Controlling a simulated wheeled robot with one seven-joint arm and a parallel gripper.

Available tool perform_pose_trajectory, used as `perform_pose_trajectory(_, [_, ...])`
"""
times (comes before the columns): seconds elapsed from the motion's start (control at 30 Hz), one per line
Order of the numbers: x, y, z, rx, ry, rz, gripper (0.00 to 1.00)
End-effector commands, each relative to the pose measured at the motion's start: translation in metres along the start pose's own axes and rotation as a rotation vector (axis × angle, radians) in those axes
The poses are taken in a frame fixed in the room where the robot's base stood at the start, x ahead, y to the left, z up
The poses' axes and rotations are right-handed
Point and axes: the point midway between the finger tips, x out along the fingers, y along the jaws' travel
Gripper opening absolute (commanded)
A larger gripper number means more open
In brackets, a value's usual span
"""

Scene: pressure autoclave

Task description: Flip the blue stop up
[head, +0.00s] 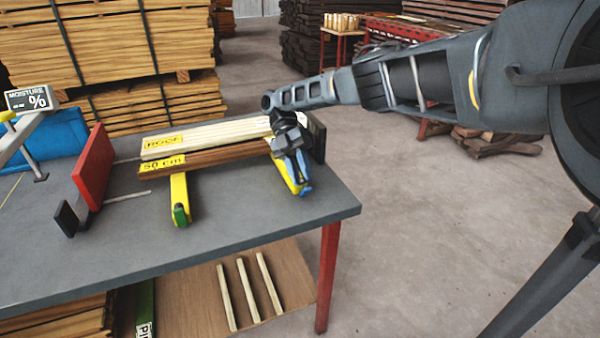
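The blue stop (305,188) is at the front end of the right yellow arm (285,176), near the right end of the grey table. It is small and partly covered by my gripper (292,160), so I cannot tell its exact tilt. My gripper points down over the right yellow arm, with its fingers at or just behind the blue stop. I cannot tell whether they touch it or whether they are open. A green stop (181,214) sits at the front end of the left yellow arm (179,190).
A pale board (205,138) and a brown board (210,157) marked 50 cm lie behind the stops. A red plate (93,165) stands left, a dark plate (317,136) right. The grey table (240,222) is clear in front. A moisture display (30,98) is far left.

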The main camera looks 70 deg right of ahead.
Motion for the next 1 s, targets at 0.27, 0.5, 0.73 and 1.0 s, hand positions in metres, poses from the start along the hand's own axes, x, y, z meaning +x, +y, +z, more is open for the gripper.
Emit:
perform_pose_trajectory(0.27, [0.0,0.001,0.0,-0.001,0.001,0.001,0.48])
perform_pose_trajectory(0.5, [0.0,0.001,-0.002,-0.004,-0.002,0.006,0.48])
perform_pose_trajectory(0.73, [0.001,-0.004,-0.007,-0.008,-0.046,0.055,0.48])
perform_pose_trajectory(1.0, [0.008,-0.011,-0.013,-0.007,-0.161,0.167,0.48])
